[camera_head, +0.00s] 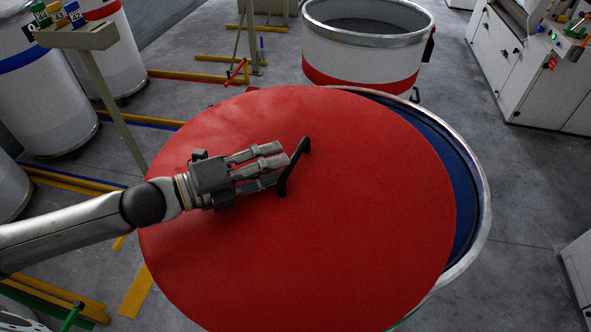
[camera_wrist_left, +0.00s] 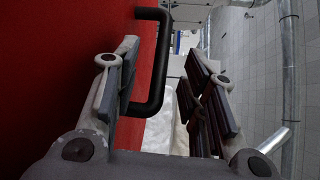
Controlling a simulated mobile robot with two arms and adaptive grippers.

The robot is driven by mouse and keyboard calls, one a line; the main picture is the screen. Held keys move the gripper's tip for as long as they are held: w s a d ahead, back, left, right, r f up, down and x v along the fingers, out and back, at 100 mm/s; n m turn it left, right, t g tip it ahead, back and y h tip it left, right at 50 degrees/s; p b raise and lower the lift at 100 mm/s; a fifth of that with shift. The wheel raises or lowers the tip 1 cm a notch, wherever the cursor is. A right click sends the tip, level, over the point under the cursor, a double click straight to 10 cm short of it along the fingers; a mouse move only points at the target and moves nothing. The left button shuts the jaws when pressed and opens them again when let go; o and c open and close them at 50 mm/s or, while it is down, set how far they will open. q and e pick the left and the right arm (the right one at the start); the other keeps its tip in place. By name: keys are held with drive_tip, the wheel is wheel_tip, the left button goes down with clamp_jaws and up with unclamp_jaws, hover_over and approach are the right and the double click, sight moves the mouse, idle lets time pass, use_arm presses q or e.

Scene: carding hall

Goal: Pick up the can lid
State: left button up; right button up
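The can lid (camera_head: 380,230) is a large red disc with a black bar handle (camera_head: 293,168) on top. It lies off-centre over a can with a metal rim (camera_head: 484,205), leaving a blue crescent uncovered at the right. I cannot tell whether the lid rests on the rim. My left gripper (camera_head: 280,164) reaches in from the left, low over the lid, with its fingertips at the handle. In the left wrist view the fingers are spread apart (camera_wrist_left: 165,85), and the handle (camera_wrist_left: 158,60) stands between them, nearer the left finger. My right gripper is out of view.
A white can with a red band (camera_head: 360,67) stands open behind. More white cans (camera_head: 40,85) stand at the left beside a post with coloured blocks (camera_head: 95,70). Yellow bars (camera_head: 75,180) lie on the floor. A grey machine (camera_head: 510,65) is at the right; the floor before it is clear.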

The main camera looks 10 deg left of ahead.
sight(294, 154)
use_arm(q)
drive_tip(key=shift+w+d+r+p, duration=0.25)
drive_tip(key=shift+w+d+p, duration=0.1)
drive_tip(key=shift+p, duration=0.2)
drive_tip(key=p+x, duration=0.2)
drive_tip(key=x, duration=0.1)
drive_tip(key=shift+d, duration=0.15)
drive_tip(key=shift+w+d+f, duration=0.25)
drive_tip(key=shift+w+d, duration=0.05)
drive_tip(key=shift+d, duration=0.15)
clamp_jaws()
drive_tip(key=shift+r, duration=0.1)
